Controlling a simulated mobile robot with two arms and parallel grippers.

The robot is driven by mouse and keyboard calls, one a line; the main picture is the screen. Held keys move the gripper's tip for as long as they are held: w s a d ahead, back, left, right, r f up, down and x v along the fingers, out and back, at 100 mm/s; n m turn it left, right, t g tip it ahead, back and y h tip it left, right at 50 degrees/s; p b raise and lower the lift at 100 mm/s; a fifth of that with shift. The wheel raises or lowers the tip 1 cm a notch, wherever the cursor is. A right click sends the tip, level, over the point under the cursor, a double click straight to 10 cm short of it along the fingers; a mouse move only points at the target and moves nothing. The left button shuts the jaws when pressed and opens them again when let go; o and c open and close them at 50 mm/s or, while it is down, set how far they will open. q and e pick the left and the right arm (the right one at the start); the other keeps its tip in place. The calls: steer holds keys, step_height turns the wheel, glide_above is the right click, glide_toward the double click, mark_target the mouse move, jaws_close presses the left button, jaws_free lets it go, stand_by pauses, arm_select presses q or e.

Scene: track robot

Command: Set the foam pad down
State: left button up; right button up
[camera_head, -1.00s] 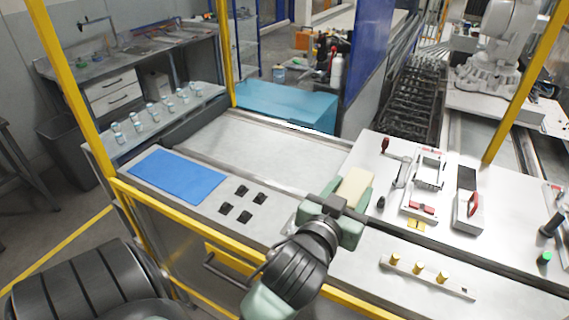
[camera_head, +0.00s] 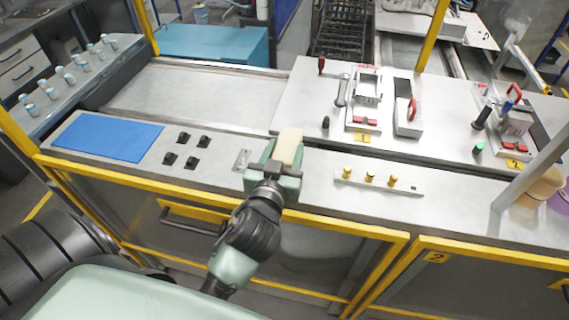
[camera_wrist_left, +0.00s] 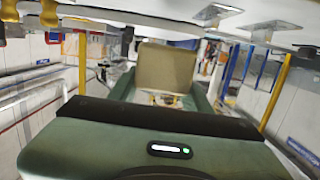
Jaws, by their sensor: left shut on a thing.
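My left gripper (camera_head: 275,166) is shut on the foam pad (camera_head: 288,147), a cream-coloured block. In the head view it is over the near metal counter, right of the black pieces. I cannot tell how far the pad is above the surface. In the left wrist view the pad (camera_wrist_left: 166,66) shows as a tan block between the two green fingers. The green gripper body hides its lower part. My right gripper is not in view.
A blue mat (camera_head: 108,136) lies at the counter's left, with several black pieces (camera_head: 187,148) beside it. A rail with brass pegs (camera_head: 378,181) is to the right. Fixtures with red handles (camera_head: 408,108) stand behind. A yellow frame rail (camera_head: 220,200) runs along the front edge.

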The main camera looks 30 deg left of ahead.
arm_select(q)
steer(key=shift+f, duration=2.2)
steer(key=shift+f, duration=0.1)
steer(key=o, duration=1)
steer(key=shift+f+b, duration=0.1)
steer(key=shift+b, duration=0.2)
steer(key=o, duration=0.3)
steer(key=shift+o, duration=0.2)
